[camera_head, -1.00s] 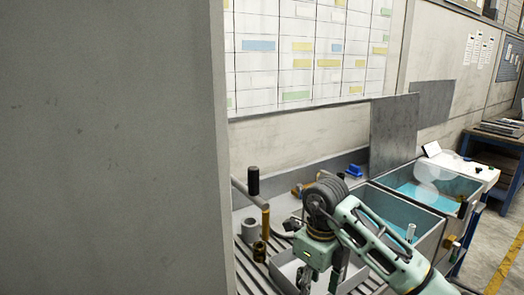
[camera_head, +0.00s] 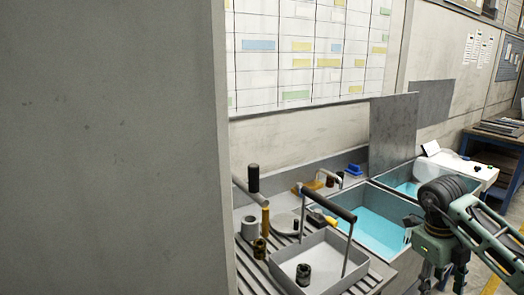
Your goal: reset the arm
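My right arm comes in from the lower right. Its gripper (camera_head: 441,276) is low at the right, beside the basins and apart from the tray. The frame's bottom edge cuts off its fingertips, so whether it is open or shut is unclear. My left arm and gripper are out of view. A shallow grey tray (camera_head: 321,244) with a tall thin handle (camera_head: 329,201) and dark grip stands upright on a slatted rack. A small dark ring-shaped part (camera_head: 303,274) sits in the tray. No microscope arm can be clearly made out.
Two basins of blue liquid (camera_head: 370,225) stand right of the tray. A brass-coloured post (camera_head: 265,222) with a black-gripped lever (camera_head: 253,179), a grey cup (camera_head: 249,228) and a brass part (camera_head: 259,247) stand left. A large grey wall face (camera_head: 110,150) blocks the left.

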